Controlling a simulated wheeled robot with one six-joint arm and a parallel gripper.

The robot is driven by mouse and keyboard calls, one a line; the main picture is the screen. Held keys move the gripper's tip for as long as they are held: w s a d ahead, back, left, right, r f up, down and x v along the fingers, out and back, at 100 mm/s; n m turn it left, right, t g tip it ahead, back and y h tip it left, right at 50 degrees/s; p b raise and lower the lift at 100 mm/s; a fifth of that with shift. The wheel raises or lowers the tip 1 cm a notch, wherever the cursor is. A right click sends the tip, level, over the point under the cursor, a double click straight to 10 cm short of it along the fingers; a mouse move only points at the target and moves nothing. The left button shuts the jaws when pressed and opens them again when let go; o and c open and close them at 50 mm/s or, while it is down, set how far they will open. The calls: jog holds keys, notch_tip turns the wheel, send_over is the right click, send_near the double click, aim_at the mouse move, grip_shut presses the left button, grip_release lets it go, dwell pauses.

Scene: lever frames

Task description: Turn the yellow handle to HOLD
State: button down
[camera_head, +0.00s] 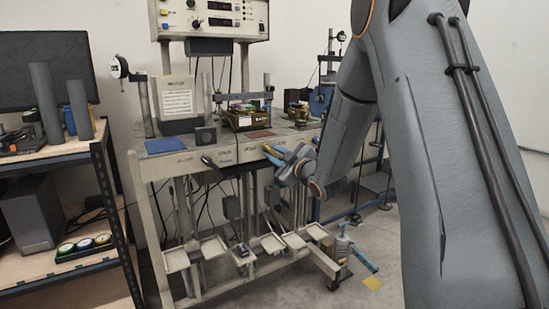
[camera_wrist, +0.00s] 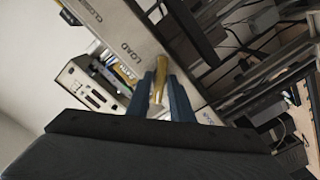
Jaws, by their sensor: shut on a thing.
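The yellow handle (camera_wrist: 161,72) shows in the wrist view between the two blue fingers of my gripper (camera_wrist: 162,92). My gripper is shut on it. The handle is by the pale front rail of the frame (camera_wrist: 135,45), near the printed word LOAD (camera_wrist: 128,54). Another printed mark near the right finger is partly hidden, and I cannot read it. In the head view my gripper (camera_head: 274,154) is at the right part of the rail (camera_head: 235,153), and its fingers mostly cover the handle there.
A dark lever (camera_head: 208,161) sticks out of the rail left of my gripper. A blue pad (camera_head: 165,145) lies on the frame top. A shelf (camera_head: 60,158) with a monitor (camera_head: 45,72) stands at the left. Pale trays (camera_head: 213,247) hang low under the frame.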

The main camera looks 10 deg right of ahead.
jog(key=shift+n, duration=0.5)
jog(key=c, duration=1.8)
grip_release()
jog(key=shift+d, duration=0.1)
jog(key=shift+o, duration=0.2)
jog(key=v, duration=0.8)
